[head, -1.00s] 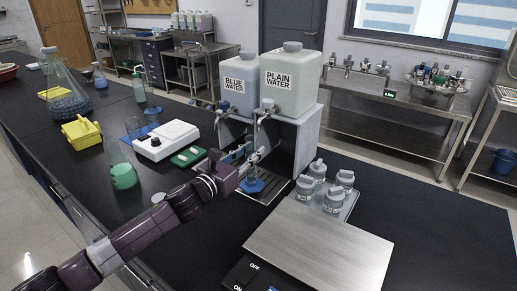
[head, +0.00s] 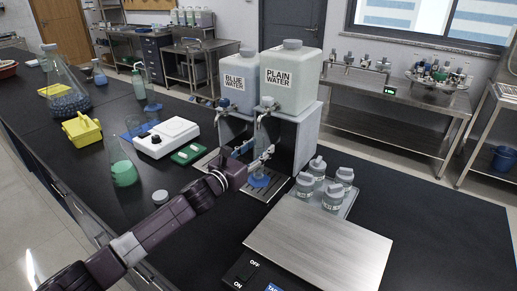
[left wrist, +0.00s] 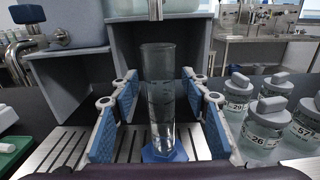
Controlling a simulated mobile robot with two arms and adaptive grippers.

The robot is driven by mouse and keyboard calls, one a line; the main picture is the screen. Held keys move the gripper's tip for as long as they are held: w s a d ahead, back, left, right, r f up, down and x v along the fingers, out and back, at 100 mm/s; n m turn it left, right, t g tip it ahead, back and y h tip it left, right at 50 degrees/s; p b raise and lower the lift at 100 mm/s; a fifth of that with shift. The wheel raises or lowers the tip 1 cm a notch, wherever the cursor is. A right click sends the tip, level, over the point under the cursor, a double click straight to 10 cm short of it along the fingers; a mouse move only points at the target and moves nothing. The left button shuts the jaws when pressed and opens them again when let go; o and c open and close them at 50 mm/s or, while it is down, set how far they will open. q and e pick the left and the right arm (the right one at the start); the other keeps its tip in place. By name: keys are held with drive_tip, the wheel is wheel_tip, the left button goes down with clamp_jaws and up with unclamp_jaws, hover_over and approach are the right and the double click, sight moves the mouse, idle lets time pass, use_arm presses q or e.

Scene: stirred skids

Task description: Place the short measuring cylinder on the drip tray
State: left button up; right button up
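The clear measuring cylinder (left wrist: 158,95) stands upright on its blue base (left wrist: 165,151) over the slatted drip tray (left wrist: 60,150), and the base appears to rest on the slats. In the head view the blue base (head: 258,180) shows on the drip tray (head: 270,193) under the PLAIN WATER tap. My left gripper (left wrist: 160,105) has its two blue-padded fingers on either side of the cylinder, with visible gaps to the glass. It also shows in the head view (head: 259,163), partly covering the cylinder. My right gripper is out of view.
The PLAIN WATER (head: 290,82) and BLUE WATER (head: 238,78) tanks stand above the tray on a grey stand (head: 308,140). Several capped bottles (head: 318,167) and a steel-topped balance (head: 320,240) stand to the right. A stirrer (head: 167,137) and a flask with green liquid (head: 122,168) stand left.

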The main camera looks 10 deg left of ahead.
use_arm(q)
drive_tip(key=shift+r, duration=0.15)
drive_tip(key=shift+s, duration=0.1)
drive_tip(key=b+v, duration=0.2)
drive_tip(key=v, duration=0.9)
drive_tip(key=shift+s+a, duration=0.2)
drive_tip(key=shift+s, duration=0.15)
